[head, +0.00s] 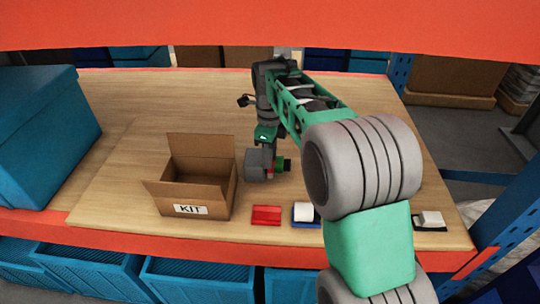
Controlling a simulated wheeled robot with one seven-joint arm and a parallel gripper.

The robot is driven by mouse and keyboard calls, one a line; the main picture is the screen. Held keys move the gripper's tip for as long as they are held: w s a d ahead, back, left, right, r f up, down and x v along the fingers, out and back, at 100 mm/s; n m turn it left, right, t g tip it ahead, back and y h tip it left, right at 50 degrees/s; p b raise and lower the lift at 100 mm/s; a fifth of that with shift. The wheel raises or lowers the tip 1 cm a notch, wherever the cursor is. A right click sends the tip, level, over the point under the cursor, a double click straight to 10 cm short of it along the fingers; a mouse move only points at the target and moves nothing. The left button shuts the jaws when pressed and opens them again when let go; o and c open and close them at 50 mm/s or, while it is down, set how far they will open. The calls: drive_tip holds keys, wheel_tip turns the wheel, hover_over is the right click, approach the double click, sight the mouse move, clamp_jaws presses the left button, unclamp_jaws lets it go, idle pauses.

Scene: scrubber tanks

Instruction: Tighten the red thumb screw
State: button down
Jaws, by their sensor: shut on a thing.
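My gripper (268,168) points down over the middle of the wooden shelf, right of the cardboard box. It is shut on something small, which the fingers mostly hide. A grey round body (255,163) shows at its left. A green part with a dark end (283,164) shows at its right. A small red patch shows beside the fingers, but I cannot tell whether it is the red thumb screw. I cannot tell which of these parts are joined. A flat red piece (266,215) lies on the shelf in front.
The open cardboard box marked KIT (190,190) stands left of my gripper. A white cylinder on a blue base (305,212) and a white block on a dark base (430,219) sit near the front edge. A blue bin (42,135) stands far left. An orange beam (270,25) crosses above.

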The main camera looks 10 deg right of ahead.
idle(0.4)
drive_tip(key=c, duration=1.2)
unclamp_jaws()
wheel_tip(320, 180, up, 8)
drive_tip(key=shift+f+b, duration=0.1)
drive_tip(key=shift+b, duration=0.45)
